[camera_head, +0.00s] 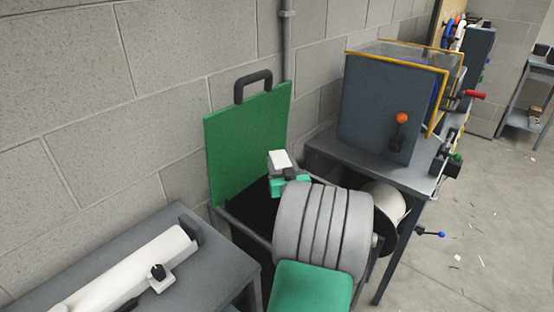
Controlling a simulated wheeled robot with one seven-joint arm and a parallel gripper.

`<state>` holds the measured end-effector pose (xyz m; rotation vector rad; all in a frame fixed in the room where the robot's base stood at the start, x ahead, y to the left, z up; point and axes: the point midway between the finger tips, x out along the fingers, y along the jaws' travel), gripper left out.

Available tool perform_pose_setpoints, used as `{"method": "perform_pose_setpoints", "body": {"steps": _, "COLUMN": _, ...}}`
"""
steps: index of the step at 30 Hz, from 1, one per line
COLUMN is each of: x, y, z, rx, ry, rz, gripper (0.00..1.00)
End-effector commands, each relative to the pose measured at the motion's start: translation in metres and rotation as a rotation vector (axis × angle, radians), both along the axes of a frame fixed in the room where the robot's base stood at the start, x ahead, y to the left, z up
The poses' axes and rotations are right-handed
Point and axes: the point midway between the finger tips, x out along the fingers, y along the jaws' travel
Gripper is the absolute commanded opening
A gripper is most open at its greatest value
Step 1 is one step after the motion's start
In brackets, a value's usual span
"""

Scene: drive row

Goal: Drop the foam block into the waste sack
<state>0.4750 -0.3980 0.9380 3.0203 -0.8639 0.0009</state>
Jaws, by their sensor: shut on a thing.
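The waste sack (255,208) is a dark, open-mouthed hollow in a grey frame, with a green lid (247,140) raised upright against the wall behind it. My gripper (283,172), with teal parts, is over the right part of the sack's mouth. It is shut on a small white block, the foam block (281,158), which shows at its far end. The block's lower side and the fingertips are partly hidden. My grey ribbed arm covers the front and right of the sack. I cannot tell how high the block is above the mouth.
A grey table (90,268) with a long white piece (130,272) stands at the lower left. To the right, a bench (345,165) carries a dark blue cabinet (385,110) with an orange-knobbed lever (400,122). A reel (385,205) sits below. Floor at the right is mostly free.

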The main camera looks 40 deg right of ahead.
Motion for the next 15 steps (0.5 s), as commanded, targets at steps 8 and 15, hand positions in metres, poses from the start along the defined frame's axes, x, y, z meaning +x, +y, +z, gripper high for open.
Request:
{"method": "perform_pose_setpoints", "body": {"steps": 8, "x": 0.0, "y": 0.0, "z": -0.043, "rx": 0.003, "ry": -0.001, "rz": -0.001, "gripper": 0.11}}
{"method": "perform_pose_setpoints", "body": {"steps": 15, "x": -0.001, "y": -0.001, "z": -0.047, "rx": 0.0, "ry": 0.0, "rz": -0.003, "gripper": 0.11}}
